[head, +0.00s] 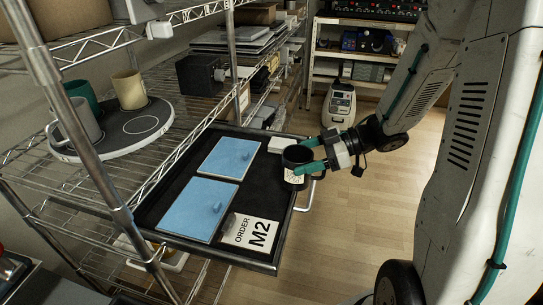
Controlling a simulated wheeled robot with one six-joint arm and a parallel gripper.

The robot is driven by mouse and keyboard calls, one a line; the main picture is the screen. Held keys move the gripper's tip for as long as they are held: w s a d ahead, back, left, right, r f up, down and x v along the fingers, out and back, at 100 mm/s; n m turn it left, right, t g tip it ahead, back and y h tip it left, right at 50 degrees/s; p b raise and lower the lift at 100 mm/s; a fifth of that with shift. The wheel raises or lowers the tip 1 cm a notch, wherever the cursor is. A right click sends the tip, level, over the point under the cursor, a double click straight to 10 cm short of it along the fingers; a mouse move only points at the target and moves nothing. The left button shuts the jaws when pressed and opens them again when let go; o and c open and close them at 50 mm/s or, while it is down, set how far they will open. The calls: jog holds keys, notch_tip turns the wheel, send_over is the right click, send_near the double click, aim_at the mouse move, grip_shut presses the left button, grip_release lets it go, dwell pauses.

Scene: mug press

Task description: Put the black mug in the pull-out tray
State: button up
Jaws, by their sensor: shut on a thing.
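The black mug (296,156) has a white printed label on its side. My gripper (308,168) has green fingers and is shut on the mug from the right. The mug appears upright, over or just beside the right edge of the pull-out tray; I cannot tell whether it touches the tray. The pull-out tray (184,165) is dark, extends from the wire shelf, and has a metal handle on its right side. Two blue pads (202,205) lie in it, with a white card reading "ORDER M2" (249,232) at the front and a small white block (281,145) near the mug.
A round grey turntable (146,125) on the wire shelf at left holds a cream mug (129,90), a grey mug (87,121) and a green mug (80,95). A metal shelf post (85,150) stands in front. Wooden floor to the right is clear.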

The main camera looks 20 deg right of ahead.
jog(key=shift+w+a+f, duration=0.5)
jog(key=shift+w+f, duration=0.2)
jog(key=shift+w, duration=0.7)
jog(key=shift+w+a+f, duration=0.55)
jog(key=shift+w+f, duration=0.2)
jog(key=shift+w, duration=0.6)
jog(key=shift+w+a+f, duration=0.5)
jog(key=shift+w+f, duration=0.2)
jog(key=shift+w, duration=0.7)
jog(key=o, duration=1.2)
jog(key=shift+f, duration=0.15)
